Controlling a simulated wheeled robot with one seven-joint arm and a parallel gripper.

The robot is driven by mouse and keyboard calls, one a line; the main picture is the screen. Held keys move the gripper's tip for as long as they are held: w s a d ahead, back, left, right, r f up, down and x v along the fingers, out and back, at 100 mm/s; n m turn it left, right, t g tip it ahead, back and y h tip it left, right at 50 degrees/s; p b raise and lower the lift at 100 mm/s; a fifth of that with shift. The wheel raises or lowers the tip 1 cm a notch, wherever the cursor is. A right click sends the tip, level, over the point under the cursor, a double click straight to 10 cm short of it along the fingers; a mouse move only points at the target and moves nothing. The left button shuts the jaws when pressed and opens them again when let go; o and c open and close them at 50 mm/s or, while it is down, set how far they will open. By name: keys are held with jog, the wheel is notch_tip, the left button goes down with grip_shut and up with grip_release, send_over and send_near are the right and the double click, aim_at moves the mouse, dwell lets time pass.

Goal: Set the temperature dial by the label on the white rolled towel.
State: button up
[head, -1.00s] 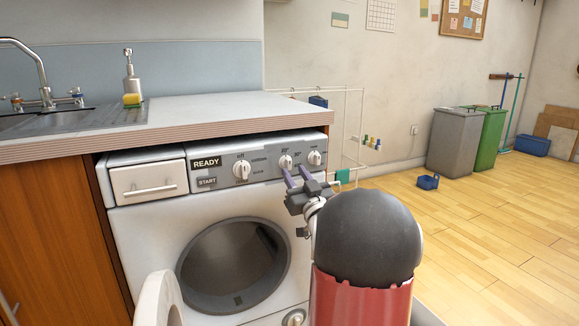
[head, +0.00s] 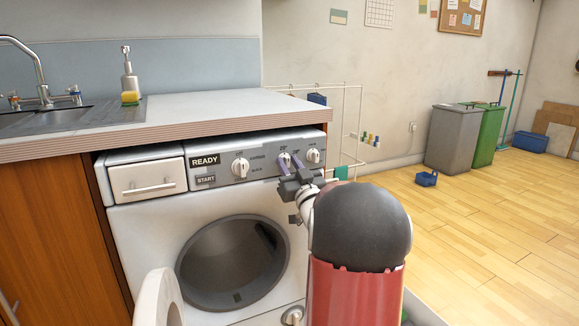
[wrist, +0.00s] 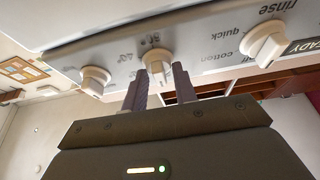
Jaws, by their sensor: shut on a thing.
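The middle dial (head: 284,157) on the washing machine's panel is a white knob with temperature marks beside it. In the wrist view this temperature dial (wrist: 158,62) shows its grip bar between my two fingers, with a mark like 40° to its left and another number above it. My gripper (head: 291,159) is shut on the dial, its purple-grey fingers on either side of the knob; the fingers also show in the wrist view (wrist: 161,73). The fingers partly cover the dial in the head view. No white rolled towel or label of it shows in either view.
A programme dial (head: 240,167) sits to the left and another dial (head: 313,155) to the right, both close to my gripper. The countertop (head: 200,112) overhangs the panel. The round door (head: 158,298) stands open below.

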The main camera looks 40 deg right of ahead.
jog(key=shift+f+m, duration=0.1)
jog(key=shift+m, duration=0.4)
jog(key=m+g+h+b, duration=0.1)
jog(key=m, duration=0.2)
jog(key=m+g+h+b, duration=0.1)
jog(key=m+h+b, duration=0.1)
jog(key=m, duration=0.1)
jog(key=shift+a+m+h, duration=0.15)
jog(key=shift+m+h, duration=0.15)
jog(key=shift+m, duration=0.1)
jog(key=m+g+h+b, duration=0.1)
jog(key=m, duration=0.2)
jog(key=m+g+h+b, duration=0.1)
jog(key=m, duration=0.3)
jog(key=shift+m+g, duration=0.3)
jog(key=shift+g, duration=0.1)
jog(key=shift+m, duration=0.3)
jog(key=o, duration=0.6)
